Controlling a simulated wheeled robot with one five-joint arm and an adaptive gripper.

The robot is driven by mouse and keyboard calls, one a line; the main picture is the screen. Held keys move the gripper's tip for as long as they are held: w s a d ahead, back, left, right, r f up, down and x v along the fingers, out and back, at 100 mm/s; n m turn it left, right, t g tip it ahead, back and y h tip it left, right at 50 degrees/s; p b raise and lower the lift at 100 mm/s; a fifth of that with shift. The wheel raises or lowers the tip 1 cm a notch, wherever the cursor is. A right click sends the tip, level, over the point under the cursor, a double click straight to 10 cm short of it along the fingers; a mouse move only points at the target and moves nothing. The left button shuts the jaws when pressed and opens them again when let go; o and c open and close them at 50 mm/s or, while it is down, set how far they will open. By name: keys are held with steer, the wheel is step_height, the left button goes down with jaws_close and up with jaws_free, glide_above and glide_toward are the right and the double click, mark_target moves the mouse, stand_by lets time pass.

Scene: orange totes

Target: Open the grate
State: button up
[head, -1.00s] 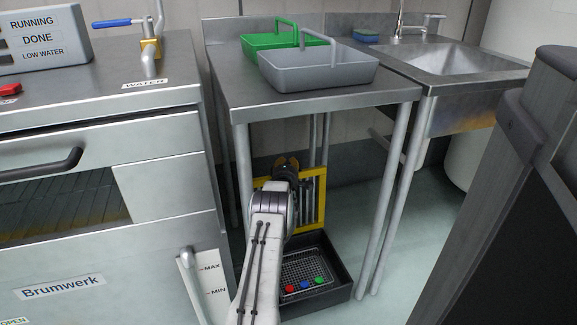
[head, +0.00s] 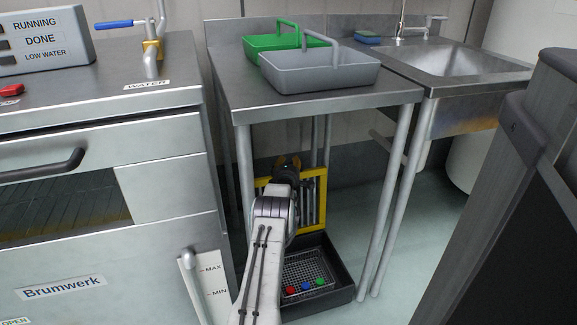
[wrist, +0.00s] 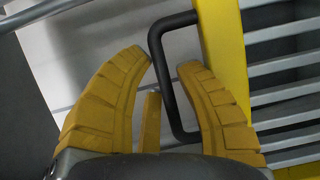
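The grate (head: 322,200) has a yellow frame with grey bars and stands upright at the back of a black floor bin (head: 345,292) under the steel table. In the wrist view the yellow frame (wrist: 224,50) and its bars fill the right side, with a black bracket handle (wrist: 166,85) on the frame. My gripper (wrist: 165,62) is open, its yellow fingers on either side of the handle's long bar. The handle bar passes between the fingertips; I cannot tell whether they touch it. In the head view my gripper (head: 288,162) is at the grate's upper left, partly hidden by my arm.
A mesh basket (head: 300,268) with red, blue and green pieces sits in the bin. Table legs (head: 388,205) stand close on the right. The Brumwerk machine (head: 100,260) is on the left. Green and grey trays are on the table (head: 310,104).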

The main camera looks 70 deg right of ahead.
steer(key=shift+a+f, duration=0.15)
steer(key=v, duration=1.1)
steer(key=shift+s+a+r, duration=0.15)
steer(key=shift+a+r, duration=0.15)
stand_by(0.5)
stand_by(0.5)
